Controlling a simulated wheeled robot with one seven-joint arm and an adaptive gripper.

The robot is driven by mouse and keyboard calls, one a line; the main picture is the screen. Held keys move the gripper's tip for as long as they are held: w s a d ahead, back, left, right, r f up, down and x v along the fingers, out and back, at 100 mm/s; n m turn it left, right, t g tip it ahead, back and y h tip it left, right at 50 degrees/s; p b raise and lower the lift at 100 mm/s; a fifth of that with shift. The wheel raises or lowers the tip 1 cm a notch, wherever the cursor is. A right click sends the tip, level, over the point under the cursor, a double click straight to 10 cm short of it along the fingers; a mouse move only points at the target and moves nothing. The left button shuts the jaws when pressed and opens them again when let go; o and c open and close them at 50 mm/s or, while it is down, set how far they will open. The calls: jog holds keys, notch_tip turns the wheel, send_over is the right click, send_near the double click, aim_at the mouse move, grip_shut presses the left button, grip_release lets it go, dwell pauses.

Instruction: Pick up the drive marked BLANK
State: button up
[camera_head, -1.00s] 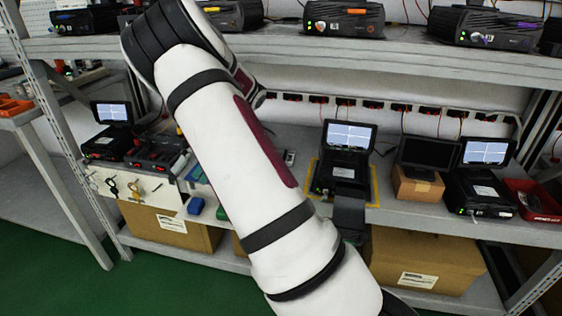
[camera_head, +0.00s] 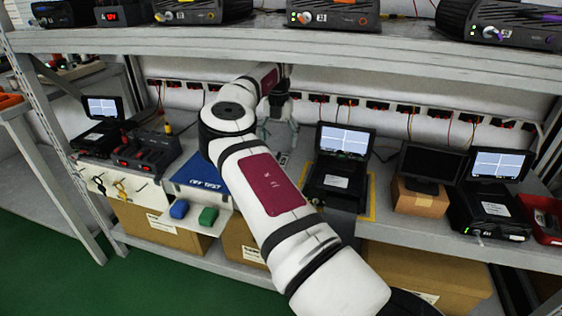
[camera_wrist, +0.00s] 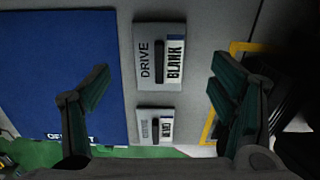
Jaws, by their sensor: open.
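In the wrist view a grey drive marked BLANK (camera_wrist: 142,75) lies flat on the grey shelf, with a dark raised bar in its middle. My gripper (camera_wrist: 158,88) is open, its two fingers spread to the left and right of the drive's column, with nothing between them. A second, similar drive (camera_wrist: 146,136) lies nearer the gripper's base; its label is too small and dim to read surely. In the head view my gripper (camera_head: 277,120) hangs over the middle shelf, and the drives beneath are mostly hidden by my arm.
A blue OFF TEST mat (camera_head: 190,174) lies left of the drives; it also shows in the wrist view (camera_wrist: 60,70). A black unit with a screen (camera_head: 340,180) stands on a yellow-outlined spot to the right. The upper shelf (camera_head: 330,45) overhangs this space.

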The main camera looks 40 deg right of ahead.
aim_at(279, 154)
notch_tip(279, 154, down, 6)
jog(key=shift+r+b, duration=0.15)
jog(key=shift+b, duration=1)
jog(key=shift+a, duration=0.1)
grip_shut()
